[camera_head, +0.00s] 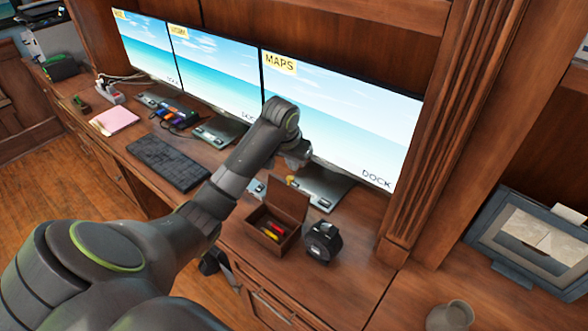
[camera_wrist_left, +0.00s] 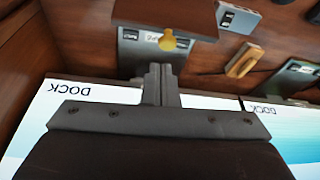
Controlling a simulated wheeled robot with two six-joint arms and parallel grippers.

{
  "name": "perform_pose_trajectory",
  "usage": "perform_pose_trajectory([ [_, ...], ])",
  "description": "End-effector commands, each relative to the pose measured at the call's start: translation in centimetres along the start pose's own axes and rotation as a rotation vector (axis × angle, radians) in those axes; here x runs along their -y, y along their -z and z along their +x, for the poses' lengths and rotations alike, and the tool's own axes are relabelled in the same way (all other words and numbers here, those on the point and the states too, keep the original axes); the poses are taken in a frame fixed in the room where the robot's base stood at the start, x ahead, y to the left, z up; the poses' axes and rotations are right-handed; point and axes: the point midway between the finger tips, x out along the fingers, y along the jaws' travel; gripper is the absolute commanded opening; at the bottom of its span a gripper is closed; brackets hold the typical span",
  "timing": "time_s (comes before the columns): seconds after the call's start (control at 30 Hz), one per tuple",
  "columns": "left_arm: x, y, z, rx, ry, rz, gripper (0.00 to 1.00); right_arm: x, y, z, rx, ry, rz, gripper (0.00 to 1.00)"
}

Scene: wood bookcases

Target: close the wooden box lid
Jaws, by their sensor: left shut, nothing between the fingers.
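The wooden box (camera_head: 264,235) stands on the desk below the right monitor, with a few small red and yellow items inside. Its lid (camera_head: 287,199) is open and stands up at the box's far side. My left gripper (camera_head: 299,160) is above and behind the raised lid, partly hidden by its own wrist. In the left wrist view the gripper (camera_wrist_left: 161,70) is shut and empty. There the lid (camera_wrist_left: 165,14) shows at the top edge, with a yellow tab (camera_wrist_left: 173,41) just beyond the fingertips. Contact with the lid cannot be told. My right gripper is out of view.
A dark tape measure (camera_head: 322,242) stands right of the box. Monitors (camera_head: 335,115) rise close behind my gripper. A keyboard (camera_head: 168,162) lies left of my arm, and a mug (camera_head: 450,316) is at the lower right. Desk in front of the tape measure is clear.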

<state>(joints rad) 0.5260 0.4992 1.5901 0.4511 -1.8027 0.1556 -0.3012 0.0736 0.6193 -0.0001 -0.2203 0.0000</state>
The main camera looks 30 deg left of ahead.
Motion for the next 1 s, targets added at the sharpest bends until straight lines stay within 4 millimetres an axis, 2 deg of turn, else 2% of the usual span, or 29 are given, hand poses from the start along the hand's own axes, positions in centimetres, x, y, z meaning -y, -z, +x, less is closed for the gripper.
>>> perform_pose_trajectory([
  [0.03, 0.4, 1.6, -1.1, -0.005, -0.003, -0.012, 0.00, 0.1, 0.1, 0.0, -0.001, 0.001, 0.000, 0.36],
  [0.1, 0.8, 3.0, -2.1, -0.006, -0.009, -0.025, 0.00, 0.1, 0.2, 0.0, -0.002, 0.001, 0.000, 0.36],
  [0.2, 1.1, 4.1, -3.0, -0.006, -0.015, -0.036, 0.00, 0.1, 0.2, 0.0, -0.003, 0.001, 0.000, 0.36],
  [0.3, 1.1, 4.5, -2.9, -0.004, -0.018, -0.041, 0.00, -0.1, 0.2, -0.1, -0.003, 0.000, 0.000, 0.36],
  [0.47, 1.0, 4.4, -0.8, 0.000, -0.020, -0.041, 0.00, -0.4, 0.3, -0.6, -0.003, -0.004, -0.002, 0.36],
  [0.87, 0.9, 4.5, 6.5, -0.003, -0.019, -0.041, 0.00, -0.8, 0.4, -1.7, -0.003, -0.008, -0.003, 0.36],
  [1.0, 0.9, 2.9, 5.8, -0.005, -0.017, -0.038, 0.00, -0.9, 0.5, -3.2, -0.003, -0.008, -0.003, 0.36],
])
